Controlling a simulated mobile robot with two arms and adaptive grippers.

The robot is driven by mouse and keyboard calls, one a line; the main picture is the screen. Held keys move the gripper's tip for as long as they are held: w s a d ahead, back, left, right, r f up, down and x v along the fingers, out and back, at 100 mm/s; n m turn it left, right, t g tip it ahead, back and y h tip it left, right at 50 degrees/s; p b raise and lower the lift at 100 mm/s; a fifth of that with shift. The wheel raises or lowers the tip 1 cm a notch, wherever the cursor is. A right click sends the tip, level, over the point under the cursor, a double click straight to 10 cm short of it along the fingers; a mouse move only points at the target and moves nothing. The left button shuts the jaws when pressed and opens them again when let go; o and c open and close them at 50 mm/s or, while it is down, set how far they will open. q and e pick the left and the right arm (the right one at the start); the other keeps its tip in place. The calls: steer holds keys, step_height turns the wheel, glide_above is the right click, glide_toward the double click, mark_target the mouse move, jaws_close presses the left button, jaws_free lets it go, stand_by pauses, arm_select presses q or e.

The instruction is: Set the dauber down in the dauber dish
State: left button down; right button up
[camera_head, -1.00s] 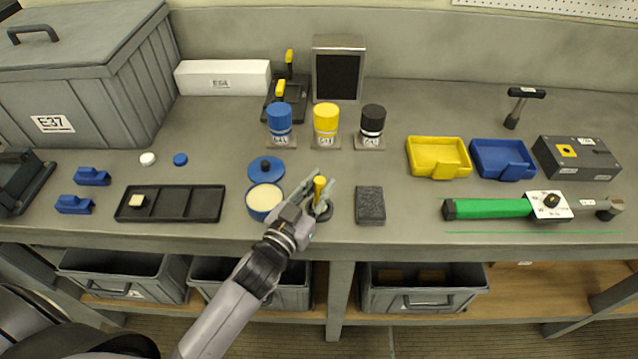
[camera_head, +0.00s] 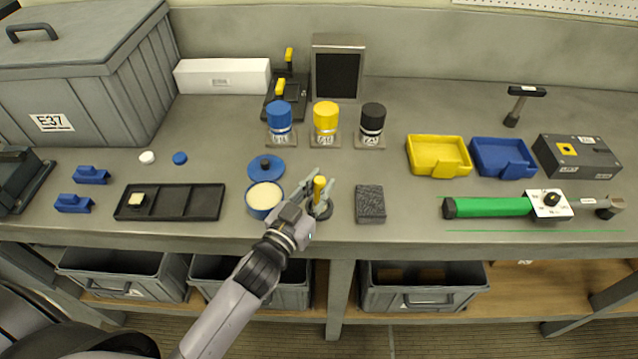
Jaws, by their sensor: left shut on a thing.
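The dauber (camera_head: 319,184) has a yellow handle and stands roughly upright between the fingers of my left gripper (camera_head: 321,186). My left gripper comes in from the lower left and is shut on the dauber. A small dark round dish (camera_head: 326,212), which looks like the dauber dish, sits right under the dauber and is partly hidden by the gripper. The dauber's lower end is hidden, so I cannot tell whether it touches the dish. My right gripper is not in view.
An open blue tin (camera_head: 264,198) of pale paste stands just left of the gripper, its blue lid (camera_head: 266,168) behind it. A dark grey block (camera_head: 370,204) lies to the right. Blue, yellow and black-capped bottles (camera_head: 326,120) stand behind. The bench's front edge is close.

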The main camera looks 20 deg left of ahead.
arm_select(q)
steer(key=shift+f, duration=0.1)
steer(key=c, duration=1.4)
jaws_free()
steer(key=s+a, duration=0.2)
steer(key=s, duration=0.9)
steer(key=shift+s+a, duration=0.15)
steer(key=shift+s, duration=0.25)
